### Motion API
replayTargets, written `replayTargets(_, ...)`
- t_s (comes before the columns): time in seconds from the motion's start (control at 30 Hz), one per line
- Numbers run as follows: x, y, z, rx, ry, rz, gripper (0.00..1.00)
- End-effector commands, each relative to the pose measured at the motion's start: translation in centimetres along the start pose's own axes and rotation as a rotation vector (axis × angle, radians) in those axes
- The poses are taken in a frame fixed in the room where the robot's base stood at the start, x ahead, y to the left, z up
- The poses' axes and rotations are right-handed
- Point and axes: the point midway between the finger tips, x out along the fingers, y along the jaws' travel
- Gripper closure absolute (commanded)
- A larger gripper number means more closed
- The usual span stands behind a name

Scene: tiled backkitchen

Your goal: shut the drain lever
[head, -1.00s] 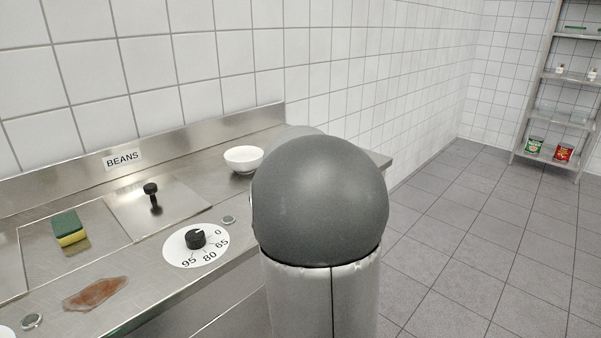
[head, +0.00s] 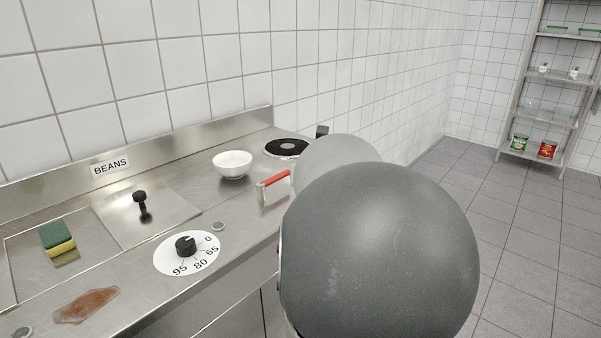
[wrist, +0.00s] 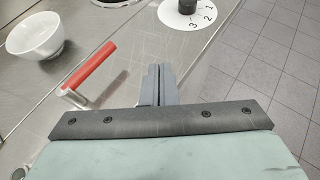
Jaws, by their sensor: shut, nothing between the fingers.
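In the head view my arm hides the gripper.
A white bowl (head: 232,164) stands left of the lever, with a black hotplate (head: 286,148) beyond. A lid with a black knob (head: 140,198), a numbered dial (head: 186,247), a sponge (head: 57,238) and a brown stain (head: 87,305) lie further left. Another dial (wrist: 193,8) is ahead of the gripper.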

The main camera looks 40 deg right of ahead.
Motion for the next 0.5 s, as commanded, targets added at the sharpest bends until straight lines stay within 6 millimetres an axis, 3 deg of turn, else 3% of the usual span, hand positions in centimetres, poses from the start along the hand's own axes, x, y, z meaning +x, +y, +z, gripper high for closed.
replayTargets(0.2, -2.3, -2.2, 0.7, 0.001, 0.000, 0.000, 1.00)
replayTargets(0.5, -2.8, -2.7, 0.6, 0.000, 0.000, 0.000, 1.00)
